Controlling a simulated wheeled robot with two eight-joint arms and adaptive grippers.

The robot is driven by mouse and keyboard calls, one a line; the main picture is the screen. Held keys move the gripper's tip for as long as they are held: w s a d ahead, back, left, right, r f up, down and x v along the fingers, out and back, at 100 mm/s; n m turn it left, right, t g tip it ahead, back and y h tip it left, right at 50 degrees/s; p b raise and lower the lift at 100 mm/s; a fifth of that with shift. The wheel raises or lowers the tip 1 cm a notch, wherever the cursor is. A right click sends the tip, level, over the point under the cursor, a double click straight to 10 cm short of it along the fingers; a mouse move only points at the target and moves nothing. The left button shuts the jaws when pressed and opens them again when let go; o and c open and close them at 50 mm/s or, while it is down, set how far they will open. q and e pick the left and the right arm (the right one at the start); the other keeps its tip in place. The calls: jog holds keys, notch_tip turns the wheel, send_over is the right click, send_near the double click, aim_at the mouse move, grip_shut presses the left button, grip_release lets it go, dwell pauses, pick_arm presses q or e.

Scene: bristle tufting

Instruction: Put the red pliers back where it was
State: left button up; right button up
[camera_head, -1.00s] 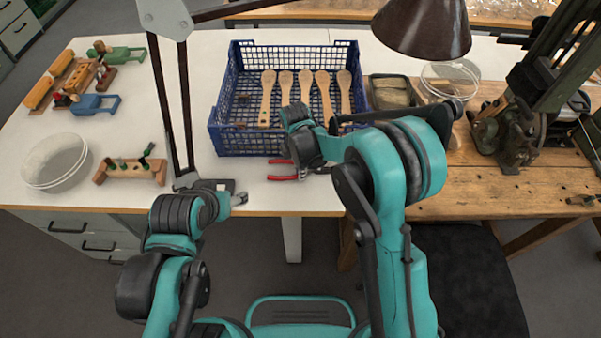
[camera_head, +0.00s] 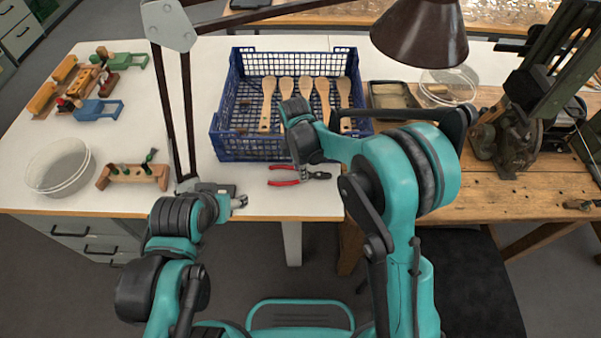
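The red pliers (camera_head: 286,176) lie on the white table just in front of the blue crate, red handles to the left and grey jaws to the right. The whole tool shows, and nothing holds it. The end of my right arm (camera_head: 303,130) is above and behind the pliers, over the crate's front wall, apart from them in the picture. I cannot make out its fingers or whether they are open.
The blue crate (camera_head: 228,147) holds several wooden spoons. A lamp (camera_head: 180,110) stands left of it. A wooden block with green-handled tools (camera_head: 135,174) and clear bowls (camera_head: 60,168) are at the left. A wooden workbench (camera_head: 470,190) with a machine is at the right.

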notch_tip(320, 180, up, 8)
jog(key=p, duration=0.2)
jog(key=s+d+r+m+t+y, duration=0.1)
jog(key=s+d+r+m+t, duration=0.2)
jog(key=s+d+r+m, duration=0.65)
jog(key=s+d+m+t, duration=0.3)
jog(key=s+d+m, duration=0.6)
jog(key=m, duration=0.3)
jog(key=shift+s+f+t, duration=0.15)
jog(key=shift+t, duration=0.25)
jog(key=shift+m, duration=0.25)
